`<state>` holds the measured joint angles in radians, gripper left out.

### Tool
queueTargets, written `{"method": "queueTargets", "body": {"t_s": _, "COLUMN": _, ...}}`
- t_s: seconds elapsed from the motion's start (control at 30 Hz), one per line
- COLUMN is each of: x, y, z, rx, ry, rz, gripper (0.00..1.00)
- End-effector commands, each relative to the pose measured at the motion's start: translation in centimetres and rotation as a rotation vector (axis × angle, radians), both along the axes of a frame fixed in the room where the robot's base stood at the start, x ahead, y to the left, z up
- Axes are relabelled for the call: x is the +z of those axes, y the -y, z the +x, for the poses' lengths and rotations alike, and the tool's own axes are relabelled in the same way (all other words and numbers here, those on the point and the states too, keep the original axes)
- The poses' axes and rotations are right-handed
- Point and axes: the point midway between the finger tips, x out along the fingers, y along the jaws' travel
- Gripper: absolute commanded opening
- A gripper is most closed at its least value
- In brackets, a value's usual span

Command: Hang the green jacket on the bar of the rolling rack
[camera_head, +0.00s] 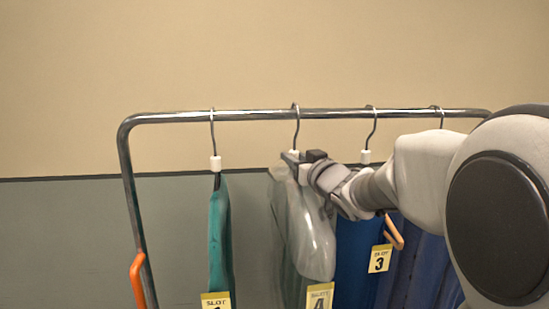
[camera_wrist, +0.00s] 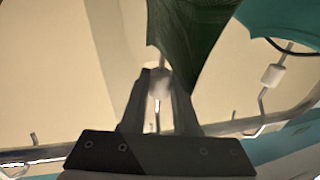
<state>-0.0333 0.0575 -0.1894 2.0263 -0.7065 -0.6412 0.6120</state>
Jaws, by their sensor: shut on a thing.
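My gripper (camera_head: 292,158) is shut on the white collar (camera_wrist: 159,82) of a hanger, just under the bar (camera_head: 250,114) of the rolling rack. Dark green cloth of the jacket (camera_wrist: 190,35) shows beyond the fingertips in the wrist view. In the head view a pale, see-through cover (camera_head: 312,235) with a yellow tag hangs below the gripper, and the green barely shows there. The held hanger's metal hook (camera_head: 296,125) rises to the bar, its top slightly above it. Whether the hook bears on the bar I cannot tell; my gripper hides part of it in the wrist view.
A teal garment (camera_head: 220,240) hangs to the left on its own hook. A blue garment (camera_head: 358,255) and further blue ones hang to the right, partly behind my arm. An orange piece (camera_head: 138,280) is on the left post. The bar's far left stretch is free.

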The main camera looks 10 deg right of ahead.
Motion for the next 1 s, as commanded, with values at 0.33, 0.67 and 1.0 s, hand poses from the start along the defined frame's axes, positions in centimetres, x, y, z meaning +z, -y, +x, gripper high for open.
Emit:
{"method": "queueTargets", "body": {"t_s": 0.33, "x": 0.3, "y": 0.0, "z": 0.0, "rx": 0.001, "ry": 0.005, "rz": 0.000, "gripper": 0.56}}
{"method": "queueTargets", "body": {"t_s": 0.67, "x": -0.2, "y": 0.0, "z": 0.0, "rx": 0.000, "ry": -0.005, "rz": -0.001, "gripper": 0.64}}
{"method": "queueTargets", "body": {"t_s": 1.0, "x": 0.1, "y": 0.9, "z": -3.7, "rx": -0.001, "ry": 0.002, "rz": 0.000, "gripper": 0.64}}
